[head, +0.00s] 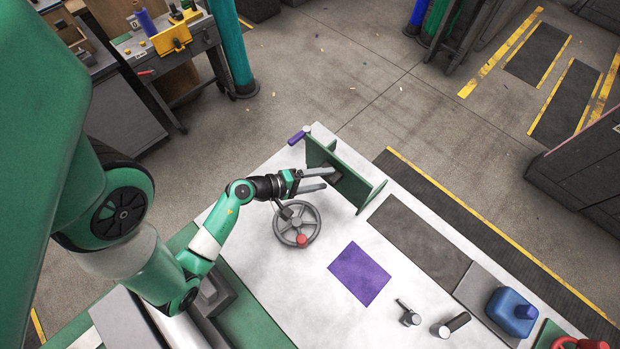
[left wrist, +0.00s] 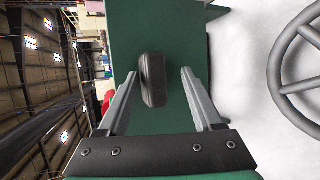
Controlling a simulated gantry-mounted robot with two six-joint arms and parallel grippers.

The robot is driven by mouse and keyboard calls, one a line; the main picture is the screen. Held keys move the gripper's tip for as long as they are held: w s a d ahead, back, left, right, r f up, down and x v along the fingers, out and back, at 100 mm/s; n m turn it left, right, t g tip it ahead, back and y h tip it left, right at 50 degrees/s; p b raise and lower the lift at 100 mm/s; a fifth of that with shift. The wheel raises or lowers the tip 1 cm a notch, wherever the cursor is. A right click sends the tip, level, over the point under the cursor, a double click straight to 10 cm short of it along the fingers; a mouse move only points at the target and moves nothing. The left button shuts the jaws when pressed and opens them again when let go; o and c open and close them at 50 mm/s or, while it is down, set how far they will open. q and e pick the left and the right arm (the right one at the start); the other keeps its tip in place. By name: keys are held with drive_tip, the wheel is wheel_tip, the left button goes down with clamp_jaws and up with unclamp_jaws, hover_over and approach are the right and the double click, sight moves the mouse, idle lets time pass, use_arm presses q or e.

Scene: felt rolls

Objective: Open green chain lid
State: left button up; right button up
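The green lid or panel (head: 349,187) stands at the far edge of the white table, with green side plates at its ends. It also shows in the left wrist view (left wrist: 125,42). A dark knob-like handle (left wrist: 153,80) sticks out from its face. My left gripper (head: 325,178) is open in front of the panel. In the left wrist view its two grey fingers (left wrist: 160,76) lie on either side of the handle, with gaps on both sides. Whether the fingertips reach past the handle is hard to tell. No chain can be made out. My right gripper is not in view.
A grey handwheel (head: 283,229) with a red knob (head: 302,240) sits just below my left gripper. A purple square (head: 359,273), small metal pieces (head: 410,316) and a blue block (head: 507,314) are to the right. A purple-gripped lever (head: 298,137) is beside the panel's far end.

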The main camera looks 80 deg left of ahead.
use_arm(q)
drive_tip(key=v, duration=1)
drive_tip(key=shift+s, duration=0.2)
drive_tip(key=shift+d+r, duration=0.1)
